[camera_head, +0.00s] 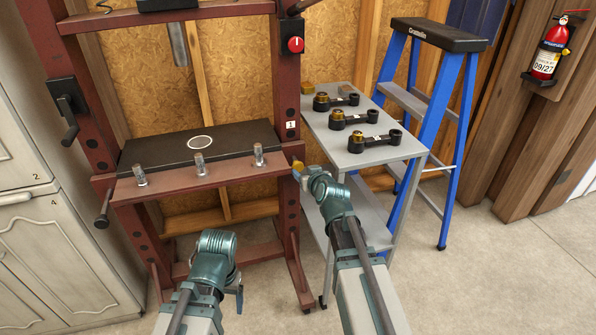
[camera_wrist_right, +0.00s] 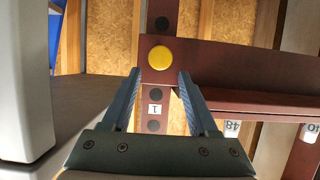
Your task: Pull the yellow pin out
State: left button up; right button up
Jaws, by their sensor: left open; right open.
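The yellow pin (camera_head: 298,165) sits at the right end of the red press frame's crossbar. In the right wrist view its round yellow head (camera_wrist_right: 160,56) faces the camera, on the dark red beam. My right gripper (camera_head: 302,173) is at the pin in the head view. In the wrist view its two fingers (camera_wrist_right: 159,76) are apart, one on each side just below the head, with nothing between them. Whether they touch the pin cannot be told. My left gripper (camera_head: 238,296) hangs low in front of the press, empty; its fingers are partly hidden by its wrist.
The red press frame (camera_head: 286,100) carries a black plate (camera_head: 230,143) and several metal bolts. A grey cart (camera_head: 372,155) with black-and-brass parts stands right, close to my right arm. A blue stepladder (camera_head: 460,150) stands behind it.

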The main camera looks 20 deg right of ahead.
aim_at(299, 167)
jog(key=b+x, duration=0.2)
jog(key=x, duration=0.6)
jog(key=shift+c, duration=0.3)
grip_shut()
dwell(1.0)
